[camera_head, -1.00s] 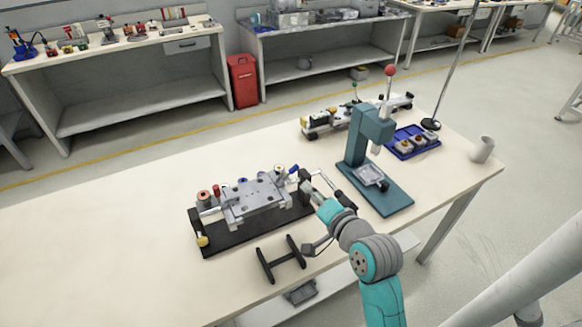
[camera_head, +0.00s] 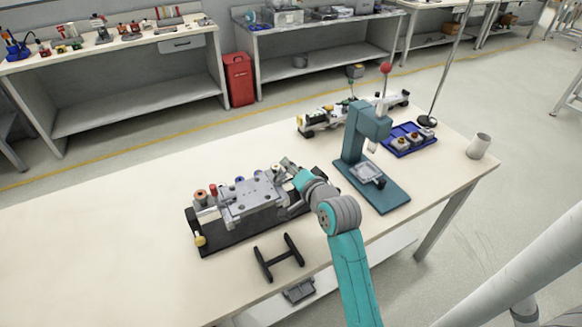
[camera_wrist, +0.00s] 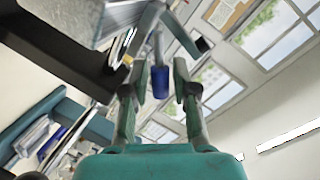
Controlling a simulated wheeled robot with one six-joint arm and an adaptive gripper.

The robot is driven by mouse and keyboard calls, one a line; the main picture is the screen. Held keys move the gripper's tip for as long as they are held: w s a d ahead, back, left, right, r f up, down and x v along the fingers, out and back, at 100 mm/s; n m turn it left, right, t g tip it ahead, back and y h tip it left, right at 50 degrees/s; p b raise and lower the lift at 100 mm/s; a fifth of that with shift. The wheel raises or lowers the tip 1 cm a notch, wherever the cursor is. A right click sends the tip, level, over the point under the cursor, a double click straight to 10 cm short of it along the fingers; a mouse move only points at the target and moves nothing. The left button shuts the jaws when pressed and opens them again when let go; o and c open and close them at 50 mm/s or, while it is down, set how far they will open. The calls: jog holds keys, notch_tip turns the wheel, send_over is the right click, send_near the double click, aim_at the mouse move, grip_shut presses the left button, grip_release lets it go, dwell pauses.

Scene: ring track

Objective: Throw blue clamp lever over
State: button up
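The blue clamp lever (camera_wrist: 160,82) shows in the wrist view as a blue cylindrical grip on a metal stem, between my two fingers. My gripper (camera_wrist: 158,88) is open around it, with visible gaps on both sides. In the head view my gripper (camera_head: 288,172) is at the right end of the clamping fixture (camera_head: 252,196), and it hides the lever there. The fixture has a grey metal plate on a black base. Whether the fingers reach fully past the grip in depth is hard to tell.
A teal press (camera_head: 369,155) stands right of the fixture, close to my arm. A black H-shaped stand (camera_head: 279,258) lies in front. A blue tray (camera_head: 410,151) and a grey cup (camera_head: 478,146) are at the right. The bench's left part (camera_head: 100,230) is clear.

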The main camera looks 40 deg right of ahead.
grip_shut()
jog(key=shift+w+a+r+n+h, duration=0.1)
jog(key=shift+a+r+n+h, duration=0.1)
jog(key=shift+n, duration=0.4)
jog(key=shift+w+a+r+n+h, duration=0.1)
jog(key=shift+r+n+h, duration=0.1)
jog(key=shift+n, duration=0.4)
grip_release()
jog(key=shift+s, duration=0.1)
jog(key=v, duration=1.1)
jog(key=shift+s+a+r, duration=0.15)
jog(key=shift+s+r, duration=0.05)
jog(key=shift+s, duration=0.15)
